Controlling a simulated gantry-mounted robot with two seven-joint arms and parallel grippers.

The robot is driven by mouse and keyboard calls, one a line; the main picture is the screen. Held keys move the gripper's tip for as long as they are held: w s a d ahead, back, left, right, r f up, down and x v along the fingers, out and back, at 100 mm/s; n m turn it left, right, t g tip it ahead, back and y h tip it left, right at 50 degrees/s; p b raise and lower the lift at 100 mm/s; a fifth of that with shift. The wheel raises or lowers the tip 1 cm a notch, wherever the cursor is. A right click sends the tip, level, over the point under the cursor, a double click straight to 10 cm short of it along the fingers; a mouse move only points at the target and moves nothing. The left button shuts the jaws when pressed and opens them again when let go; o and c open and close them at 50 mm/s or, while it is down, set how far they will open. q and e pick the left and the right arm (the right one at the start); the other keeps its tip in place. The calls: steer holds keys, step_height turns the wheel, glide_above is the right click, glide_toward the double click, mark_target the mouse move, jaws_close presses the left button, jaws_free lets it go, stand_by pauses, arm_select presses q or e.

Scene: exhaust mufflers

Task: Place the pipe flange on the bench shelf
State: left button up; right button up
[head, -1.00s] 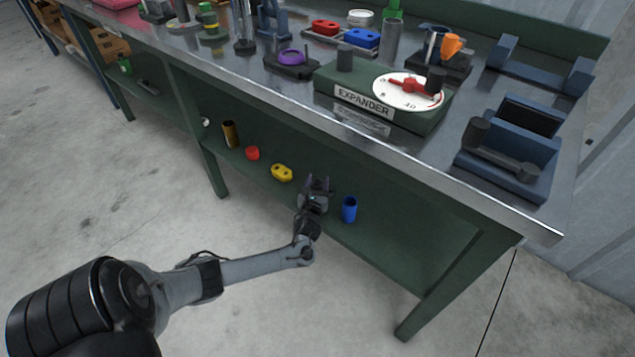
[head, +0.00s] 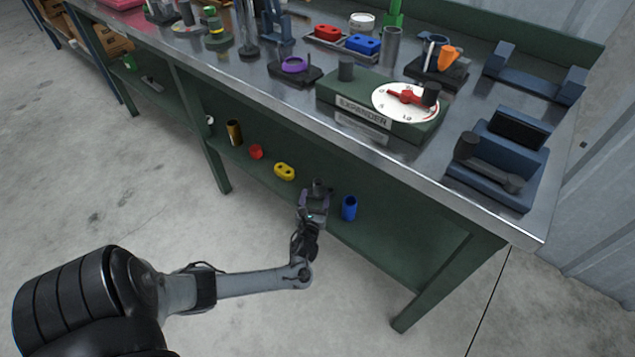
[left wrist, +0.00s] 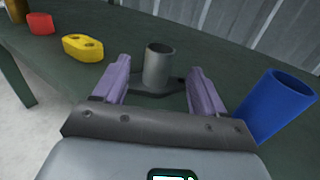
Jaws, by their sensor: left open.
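The pipe flange (left wrist: 158,66) is a grey upright tube on a dark flat base. It stands on the green lower bench shelf (head: 385,245), and in the head view (head: 317,185) it shows just beyond my left gripper. My left gripper (head: 315,196) is open, with its purple-grey fingers spread on either side of the flange. In the left wrist view (left wrist: 160,74) there are gaps between the fingers and the tube. Part of the base is hidden by the gripper. My right gripper is not in view.
On the shelf, a blue cup (head: 349,208) stands close to the right of my left gripper. A yellow two-holed piece (head: 284,172), a red piece (head: 256,152) and a brass cylinder (head: 234,132) stand to the left. The metal benchtop (head: 300,105) overhangs the shelf.

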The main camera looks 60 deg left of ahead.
arm_select(q)
steer(key=p+v, duration=0.1)
steer(key=v, duration=0.2)
steer(key=shift+s+d+r, duration=0.1)
steer(key=shift+s, duration=0.05)
steer(key=shift+s+d, duration=0.25)
steer(key=shift+d, duration=0.05)
steer(key=shift+p, duration=0.4)
